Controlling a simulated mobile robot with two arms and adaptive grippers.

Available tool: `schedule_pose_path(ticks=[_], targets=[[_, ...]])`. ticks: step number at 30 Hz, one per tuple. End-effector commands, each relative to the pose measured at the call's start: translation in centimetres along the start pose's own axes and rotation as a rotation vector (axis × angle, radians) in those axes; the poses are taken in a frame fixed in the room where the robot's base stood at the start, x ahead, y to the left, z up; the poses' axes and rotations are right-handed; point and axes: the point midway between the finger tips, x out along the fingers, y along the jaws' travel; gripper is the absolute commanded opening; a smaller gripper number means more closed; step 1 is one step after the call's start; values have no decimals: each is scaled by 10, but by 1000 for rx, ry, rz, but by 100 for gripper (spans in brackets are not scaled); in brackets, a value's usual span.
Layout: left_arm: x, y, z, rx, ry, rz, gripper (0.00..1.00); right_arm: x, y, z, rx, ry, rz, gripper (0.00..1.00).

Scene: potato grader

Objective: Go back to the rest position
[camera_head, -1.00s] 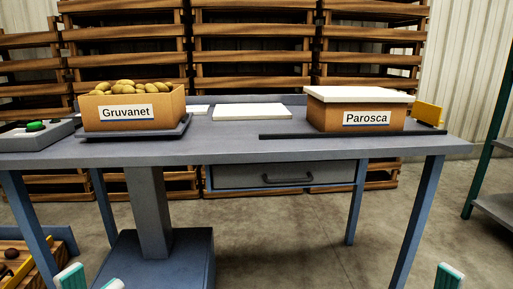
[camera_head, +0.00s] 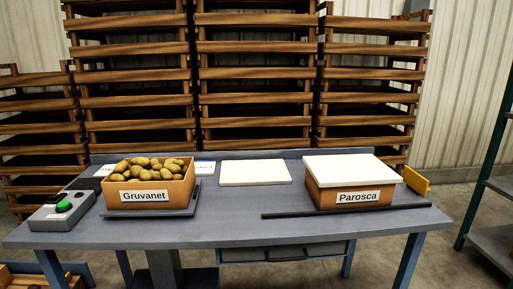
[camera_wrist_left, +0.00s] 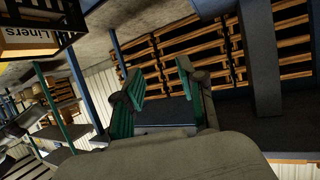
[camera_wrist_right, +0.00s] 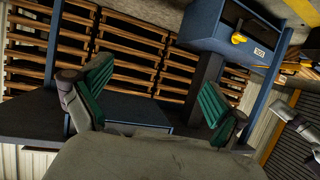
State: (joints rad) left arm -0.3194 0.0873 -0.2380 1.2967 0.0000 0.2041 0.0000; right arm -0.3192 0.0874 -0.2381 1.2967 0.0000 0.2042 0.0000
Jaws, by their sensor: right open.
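My left gripper (camera_wrist_left: 156,85) shows in the left wrist view with its two green-padded fingers apart and nothing between them. My right gripper (camera_wrist_right: 155,82) shows in the right wrist view, also with its fingers spread and empty. Neither gripper is in the head view. On the grey table (camera_head: 240,228) stand the Gruvanet box (camera_head: 147,196), open and full of potatoes, and the Parosca box (camera_head: 358,197), covered by a white lid (camera_head: 352,167). Both boxes are upright, and no gripper touches them.
A grey control box (camera_head: 62,212) with a green button stands at the table's left end. A white slab (camera_head: 255,173) lies between the boxes. A yellow piece (camera_head: 416,181) is at the right. Wooden crates (camera_head: 260,76) are stacked behind. A shelf (camera_head: 492,215) stands at the right.

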Motion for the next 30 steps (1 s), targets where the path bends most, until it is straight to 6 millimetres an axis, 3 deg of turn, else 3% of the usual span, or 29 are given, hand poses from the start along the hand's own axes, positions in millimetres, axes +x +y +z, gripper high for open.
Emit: schedule_pose_path(ticks=[1,5,6,9,12,15,19,25,30], targets=[[-24,-3,18,-1,-136,-5,40,-24,3,18,1,-136,5,97],[-85,-8,99,-7,-462,-17,40,-85,8,99,7,-462,17,97],[-108,-9,120,-9,-556,-20,40,-108,8,120,9,-555,19,97],[-165,-10,160,-15,-758,-25,40,-165,10,161,15,-759,25,97],[-215,-10,187,-20,-914,-29,40,-215,10,187,20,-914,29,97],[-249,-10,203,-24,-1016,-31,40,-250,10,203,25,-1016,31,97],[-270,-9,213,-27,-1076,-32,40,-270,9,213,27,-1076,32,97],[-272,-9,216,-27,-1084,-32,40,-272,9,216,27,-1084,32,97],[-271,-9,216,-27,-1082,-32,40,-272,9,216,27,-1082,32,71]])
